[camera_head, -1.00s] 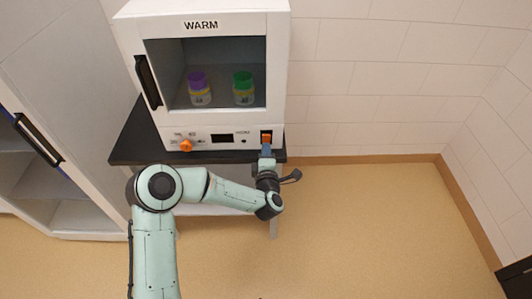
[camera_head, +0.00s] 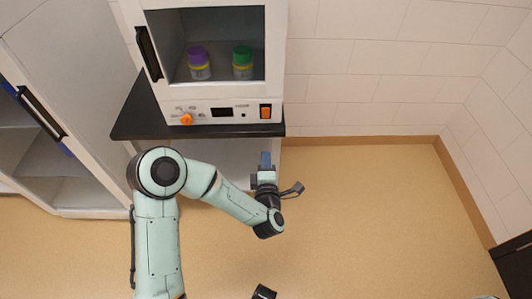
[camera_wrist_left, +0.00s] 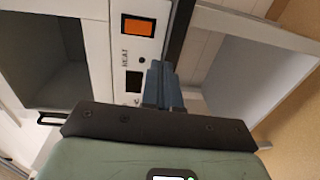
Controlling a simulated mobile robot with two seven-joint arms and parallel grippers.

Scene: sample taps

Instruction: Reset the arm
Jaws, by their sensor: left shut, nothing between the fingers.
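My left arm comes in from the left in the head view. Its gripper (camera_head: 265,160) is shut and empty, below and in front of the white warming cabinet (camera_head: 155,113), apart from it. In the left wrist view the shut blue fingers (camera_wrist_left: 162,85) point toward the cabinet front. The orange heat switch (camera_head: 266,112) is on the cabinet's lower right, above the fingertips; it also shows in the left wrist view (camera_wrist_left: 138,26). My right gripper is not in view; only a small dark piece shows at the bottom edge.
The cabinet stands on a black-topped table (camera_head: 140,118). Behind its window are a purple-capped jar (camera_head: 199,64) and a green-capped jar (camera_head: 243,63). An orange knob (camera_head: 186,119) is on the panel. A white cupboard (camera_head: 60,95) stands at left.

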